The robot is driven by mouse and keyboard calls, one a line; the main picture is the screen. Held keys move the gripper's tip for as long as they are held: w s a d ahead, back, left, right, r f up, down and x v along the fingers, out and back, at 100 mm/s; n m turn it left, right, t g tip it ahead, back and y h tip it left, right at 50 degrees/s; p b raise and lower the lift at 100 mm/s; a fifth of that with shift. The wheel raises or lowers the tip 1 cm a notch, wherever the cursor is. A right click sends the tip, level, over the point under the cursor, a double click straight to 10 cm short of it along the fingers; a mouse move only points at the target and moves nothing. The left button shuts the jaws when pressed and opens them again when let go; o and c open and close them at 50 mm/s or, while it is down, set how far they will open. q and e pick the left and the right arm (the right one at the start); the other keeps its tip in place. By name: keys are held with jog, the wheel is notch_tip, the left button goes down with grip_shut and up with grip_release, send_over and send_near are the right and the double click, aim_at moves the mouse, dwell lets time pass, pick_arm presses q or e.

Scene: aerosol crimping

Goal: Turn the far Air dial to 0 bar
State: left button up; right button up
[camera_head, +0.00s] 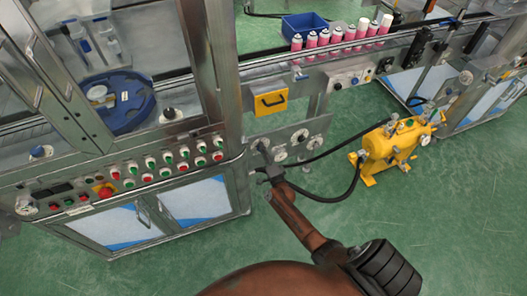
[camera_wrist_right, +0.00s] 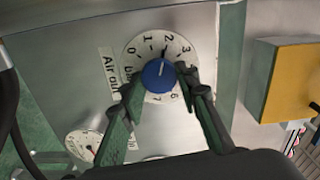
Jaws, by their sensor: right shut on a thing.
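In the right wrist view a round white dial (camera_wrist_right: 132,44) with a blue knob (camera_wrist_right: 159,77) sits on a grey panel, with an "Air" label (camera_wrist_right: 109,70) on its left, partly hidden. The knob's white mark points up, near the 2 on the scale. My right gripper (camera_wrist_right: 161,82) is shut on the blue knob, one dark green finger on each side. The fingers cover part of the lower scale. In the head view my right gripper (camera_head: 266,163) reaches the panel beside other white dials (camera_head: 300,137). My left gripper is out of view.
A small gauge (camera_wrist_right: 82,146) with a red needle is at lower left in the wrist view. A yellow box (camera_head: 270,101) is mounted above the dials. A yellow pump (camera_head: 390,145) with black hoses stands at right. Green floor is clear around it.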

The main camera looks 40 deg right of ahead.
jog(key=n+p, duration=0.2)
jog(key=n, duration=1)
jog(key=shift+a+r, duration=0.1)
jog(key=shift+a, duration=0.05)
jog(key=shift+n, duration=0.3)
jog(key=o, duration=1.2)
jog(key=shift+c, duration=0.2)
jog(key=v, duration=1.2)
